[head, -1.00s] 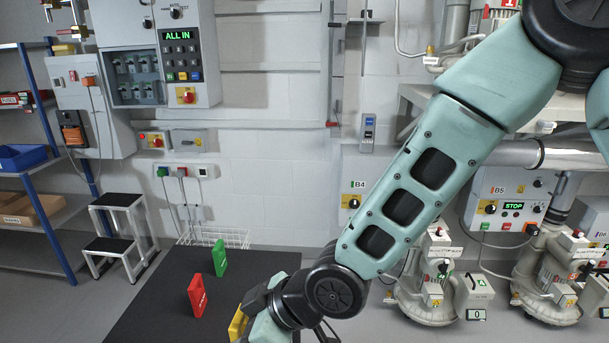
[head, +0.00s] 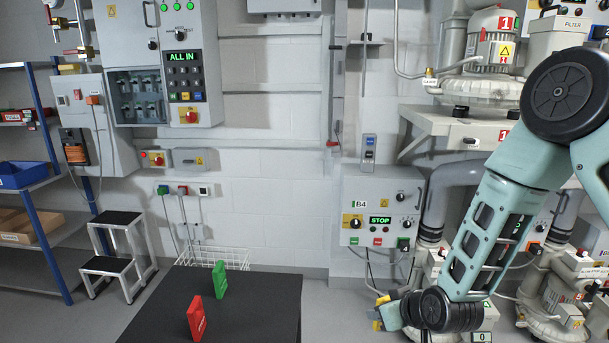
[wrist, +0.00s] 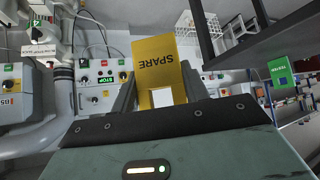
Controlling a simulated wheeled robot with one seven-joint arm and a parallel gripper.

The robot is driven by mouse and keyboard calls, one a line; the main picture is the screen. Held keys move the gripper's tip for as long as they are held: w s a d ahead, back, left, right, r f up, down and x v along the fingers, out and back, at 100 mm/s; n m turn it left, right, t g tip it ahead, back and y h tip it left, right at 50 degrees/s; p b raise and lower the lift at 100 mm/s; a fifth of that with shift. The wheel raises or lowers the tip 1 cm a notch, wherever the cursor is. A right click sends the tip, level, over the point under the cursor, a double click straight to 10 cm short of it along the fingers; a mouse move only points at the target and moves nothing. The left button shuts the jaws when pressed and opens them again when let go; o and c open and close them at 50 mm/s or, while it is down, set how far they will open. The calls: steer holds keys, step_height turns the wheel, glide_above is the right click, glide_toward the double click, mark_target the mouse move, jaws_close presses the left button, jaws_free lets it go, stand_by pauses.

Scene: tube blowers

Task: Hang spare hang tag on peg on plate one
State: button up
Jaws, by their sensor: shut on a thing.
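My gripper (head: 383,313) is shut on the yellow hang tag marked SPARE (wrist: 168,62), which stands upside down between the two fingers in the wrist view. In the head view only small yellow parts of the tag (head: 382,300) show beside the gripper, low in front of the B4 box. Red plates with a white 1 show on the blower at the upper right (head: 507,22) and below it (head: 513,113). I cannot make out a peg on either plate, nor tell which is plate one. The tag touches nothing but my gripper, as far as I see.
A red tag (head: 197,318) and a green tag (head: 220,279) stand on the dark table (head: 270,290). The B4 control box (head: 375,208) is on the wall. Blowers and pipes crowd the right side, partly behind my arm. A step stool (head: 118,250) stands at the left.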

steer(key=d+f+m+h, duration=0.3)
steer(key=d+m, duration=0.1)
steer(key=d, duration=1)
steer(key=shift+w+d+t, duration=0.15)
steer(key=shift+d+t, duration=0.1)
steer(key=shift+t, duration=0.05)
